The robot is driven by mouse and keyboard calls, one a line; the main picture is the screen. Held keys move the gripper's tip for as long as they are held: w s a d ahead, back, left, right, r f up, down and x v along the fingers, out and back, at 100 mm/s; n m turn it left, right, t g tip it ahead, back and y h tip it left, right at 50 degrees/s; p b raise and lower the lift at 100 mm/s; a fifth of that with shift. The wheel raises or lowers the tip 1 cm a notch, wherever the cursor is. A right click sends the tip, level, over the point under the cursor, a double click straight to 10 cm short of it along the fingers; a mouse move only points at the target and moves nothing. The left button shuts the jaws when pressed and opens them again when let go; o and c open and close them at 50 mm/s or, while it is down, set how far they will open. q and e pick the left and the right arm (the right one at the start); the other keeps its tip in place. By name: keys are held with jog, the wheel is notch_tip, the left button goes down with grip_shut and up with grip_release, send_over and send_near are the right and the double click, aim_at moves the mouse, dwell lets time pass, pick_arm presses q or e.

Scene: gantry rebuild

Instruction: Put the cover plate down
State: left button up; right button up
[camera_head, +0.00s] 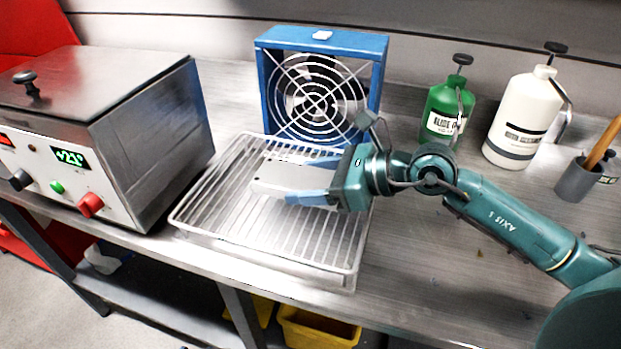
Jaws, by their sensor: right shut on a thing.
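The cover plate (272,178) is a flat, light grey metal piece. It is over the white wire rack (196,226) on the bench, in front of the blue fan. My right gripper (308,180) comes in from the right and is shut on the plate's right part, with its bluish fingers along the plate. I cannot tell whether the plate touches the rack's wires or hangs just above them. My left gripper is not in view.
A blue-framed fan (379,60) stands behind the rack. A steel heated box (150,120) with a lid stands left. A green bottle (446,105), a white bottle (518,115) and a grey cup (578,180) stand at the back right. The rack's front is bare.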

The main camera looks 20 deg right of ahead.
jog(key=shift+r, duration=0.2)
jog(key=shift+f, duration=0.2)
jog(key=o, duration=1.5)
jog(key=shift+f, duration=0.1)
jog(key=shift+r, duration=0.25)
jog(key=v, duration=0.3)
jog(key=b+v, duration=0.1)
jog(key=v, duration=0.2)
jog(key=b+v, duration=0.1)
jog(key=v, duration=0.3)
jog(key=shift+s+d+f, duration=0.1)
jog(key=shift+f, duration=0.2)
jog(key=shift+s+d+r+b, duration=0.25)
jog(key=shift+d+b, duration=0.15)
jog(key=shift+b, duration=0.05)
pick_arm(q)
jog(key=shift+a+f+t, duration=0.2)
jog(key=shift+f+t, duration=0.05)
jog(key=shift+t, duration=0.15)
pick_arm(e)
jog(key=shift+s+d+r, duration=0.25)
jog(key=shift+r, duration=0.05)
